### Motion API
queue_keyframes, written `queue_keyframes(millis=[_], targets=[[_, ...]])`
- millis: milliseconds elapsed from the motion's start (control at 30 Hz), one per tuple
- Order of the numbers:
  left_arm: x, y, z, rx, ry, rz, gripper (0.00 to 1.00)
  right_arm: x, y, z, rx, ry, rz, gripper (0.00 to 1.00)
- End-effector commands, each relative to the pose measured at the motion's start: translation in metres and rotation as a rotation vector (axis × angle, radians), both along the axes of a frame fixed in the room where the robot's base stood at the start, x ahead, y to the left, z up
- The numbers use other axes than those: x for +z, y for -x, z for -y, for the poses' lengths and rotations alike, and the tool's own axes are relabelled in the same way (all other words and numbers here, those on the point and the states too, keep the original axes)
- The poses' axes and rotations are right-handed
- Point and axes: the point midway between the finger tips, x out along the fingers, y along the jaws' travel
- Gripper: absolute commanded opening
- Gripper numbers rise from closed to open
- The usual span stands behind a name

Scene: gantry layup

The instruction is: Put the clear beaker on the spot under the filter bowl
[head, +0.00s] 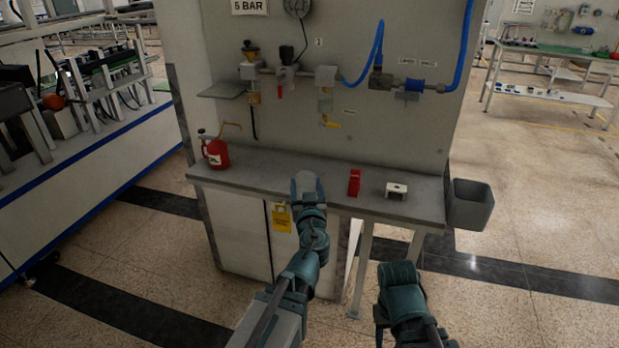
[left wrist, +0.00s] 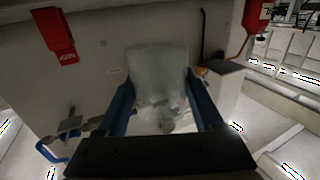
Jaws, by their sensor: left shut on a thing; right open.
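My left gripper (head: 307,182) is shut on the clear beaker (head: 306,184), over the middle of the grey bench (head: 260,170). In the left wrist view the beaker (left wrist: 158,75) looks pale and see-through between the two dark fingers (left wrist: 158,100). I cannot tell whether the beaker touches the bench. The filter bowl (head: 325,101) hangs from the pipe on the wall panel, with a yellow valve (head: 329,123) below it. It is above and slightly right of the beaker. The spot under it is not clearly visible. My right gripper (head: 398,277) is open and empty, low in front of the bench.
A red oil can (head: 215,152) stands at the bench's left end. A grey bin (head: 469,205) hangs at the right end. A small shelf (head: 222,90) juts from the panel's left.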

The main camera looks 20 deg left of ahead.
Motion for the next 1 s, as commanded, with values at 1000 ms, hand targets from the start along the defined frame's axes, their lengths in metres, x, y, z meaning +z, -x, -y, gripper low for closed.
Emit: queue_keyframes(millis=[1000], targets=[[0.107,0.005,0.000,0.000,0.000,0.000,0.06,0.107,0.000,0.000,-0.001,0.000,0.000,0.50]])
